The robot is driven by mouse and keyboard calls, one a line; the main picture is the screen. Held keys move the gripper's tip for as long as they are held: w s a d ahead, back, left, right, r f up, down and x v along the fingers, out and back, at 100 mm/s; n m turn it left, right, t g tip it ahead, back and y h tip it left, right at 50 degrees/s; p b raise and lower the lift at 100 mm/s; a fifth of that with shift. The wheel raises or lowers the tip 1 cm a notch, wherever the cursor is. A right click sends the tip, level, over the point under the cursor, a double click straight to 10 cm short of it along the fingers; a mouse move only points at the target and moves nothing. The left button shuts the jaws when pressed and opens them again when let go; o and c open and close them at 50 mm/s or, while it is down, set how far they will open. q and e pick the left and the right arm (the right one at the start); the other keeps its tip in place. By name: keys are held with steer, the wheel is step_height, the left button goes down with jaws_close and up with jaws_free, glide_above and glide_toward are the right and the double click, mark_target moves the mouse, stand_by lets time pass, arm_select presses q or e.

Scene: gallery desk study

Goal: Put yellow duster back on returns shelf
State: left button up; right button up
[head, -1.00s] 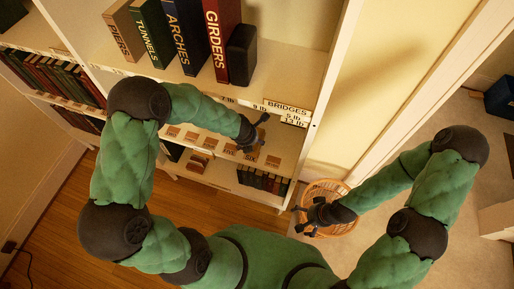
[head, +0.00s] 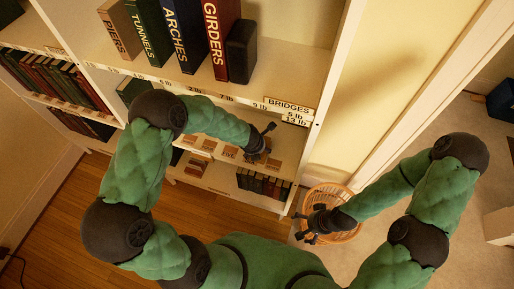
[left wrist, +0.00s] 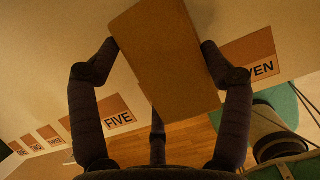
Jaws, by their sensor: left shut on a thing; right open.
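My left gripper (head: 266,140) reaches into the labelled lower shelf (head: 222,176) of the white bookcase. In the left wrist view it is shut on a plain yellow-brown oblong block (left wrist: 165,60), its fingers on either side. I cannot tell for sure whether this is the yellow duster; no other duster shows. The block is over the shelf board between the FIVE label (left wrist: 118,120) and a label ending in VEN (left wrist: 262,70). Whether it touches the board is unclear. My right gripper (head: 305,226) is open and empty, near an orange basket.
Tall books (head: 182,35) and a dark block (head: 241,51) stand on the shelf above. A row of small books (head: 262,184) sits below. The orange basket (head: 345,235) stands on the floor by the bookcase's right upright (head: 318,125).

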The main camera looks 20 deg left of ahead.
arm_select(q)
steer(key=o, duration=1.1)
steer(key=shift+f, duration=0.1)
steer(key=shift+o, duration=0.2)
